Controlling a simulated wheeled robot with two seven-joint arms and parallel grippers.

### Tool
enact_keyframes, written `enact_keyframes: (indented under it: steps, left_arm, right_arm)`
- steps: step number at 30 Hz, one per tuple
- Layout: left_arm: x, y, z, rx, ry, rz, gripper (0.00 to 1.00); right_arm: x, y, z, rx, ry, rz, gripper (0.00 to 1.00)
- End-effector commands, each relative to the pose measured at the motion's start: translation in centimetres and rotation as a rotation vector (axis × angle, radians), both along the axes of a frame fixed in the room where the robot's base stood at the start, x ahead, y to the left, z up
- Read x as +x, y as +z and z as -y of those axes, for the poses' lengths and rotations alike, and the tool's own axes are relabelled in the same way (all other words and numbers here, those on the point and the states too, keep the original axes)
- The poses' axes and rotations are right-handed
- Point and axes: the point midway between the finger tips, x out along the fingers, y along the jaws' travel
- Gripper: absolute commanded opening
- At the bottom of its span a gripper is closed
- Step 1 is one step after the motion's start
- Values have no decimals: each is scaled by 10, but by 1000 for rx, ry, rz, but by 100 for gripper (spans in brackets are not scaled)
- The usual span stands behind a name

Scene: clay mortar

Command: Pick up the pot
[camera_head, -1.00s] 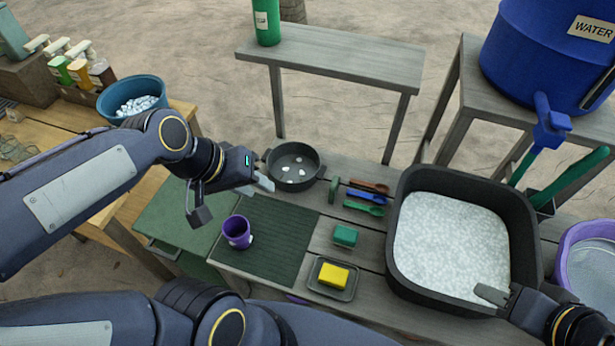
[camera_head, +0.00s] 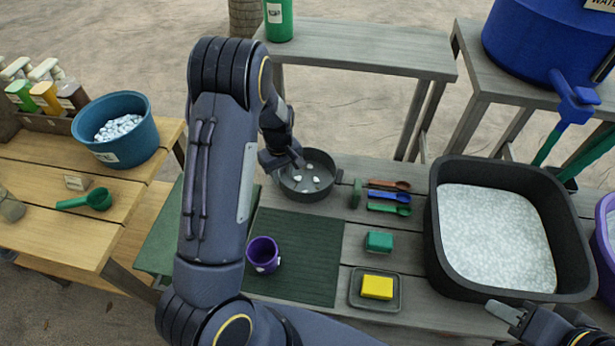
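The pot (camera_head: 326,188) is a dark, shallow round pan with several small white pieces inside. It sits on the grey slatted table behind the dark green mat. My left gripper (camera_head: 293,160) is at the pot's left rim, pointing down. Its fingers are small and partly hidden by the hand, so I cannot tell whether they are open, shut or touching the rim. My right gripper (camera_head: 500,308) is at the lower right, in front of the black basin; only part of its fingers shows.
A purple cup (camera_head: 263,254) stands on the green mat (camera_head: 310,280). Coloured spoons (camera_head: 389,197), a green sponge (camera_head: 379,241) and a yellow sponge (camera_head: 377,287) on a tray lie to the right. A black basin (camera_head: 436,235) of suds stands further right. A blue bowl (camera_head: 150,150) stands left.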

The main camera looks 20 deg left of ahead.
Motion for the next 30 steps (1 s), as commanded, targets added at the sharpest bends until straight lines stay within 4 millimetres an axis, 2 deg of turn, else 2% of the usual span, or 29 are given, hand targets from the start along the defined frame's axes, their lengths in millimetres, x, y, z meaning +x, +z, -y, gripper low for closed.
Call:
enact_keyframes:
  steps: [10, 14, 20, 27, 30]
  left_arm:
    - [-1, -48, 3, -2, -1, -2, 32]
    - [-1, -56, 4, -2, 0, 0, 32]
    - [0, -56, 4, -2, -1, 1, 32]
    - [0, -56, 4, -3, -1, 1, 2]
    - [-1, -56, 4, -3, -1, 1, 0]
  right_arm:
    - [0, 11, 0, 0, 0, 0, 36]
    - [0, 12, 0, 0, 0, 0, 36]
    - [0, 11, 0, 0, 0, 0, 36]
    - [0, 11, 0, 0, 0, 0, 36]
    - [0, 11, 0, 0, 0, 0, 36]
